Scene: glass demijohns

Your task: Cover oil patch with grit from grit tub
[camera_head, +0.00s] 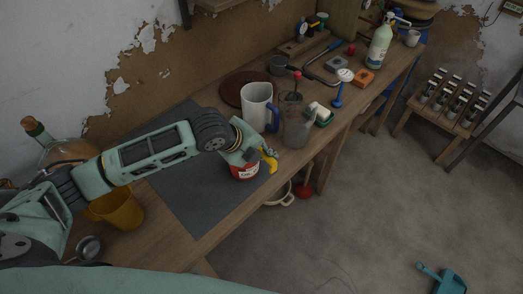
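My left arm reaches in from the left over the bench. Its gripper (267,158), with yellow fingers, is at a red tub with a white label (243,173) near the bench's front edge. The gripper and wrist hide the tub's top, and I cannot tell whether the fingers hold it. The label is too small to read surely, so I cannot tell whether this is the grit tub. A yellow bucket (122,212) stands at the left, partly behind my arm. I cannot make out an oil patch for certain. My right gripper is not in view.
A dark grey mat (190,205) lies under my arm. A demijohn (52,150) stands far left. A teal dustpan (449,283) lies on the open floor (370,220).

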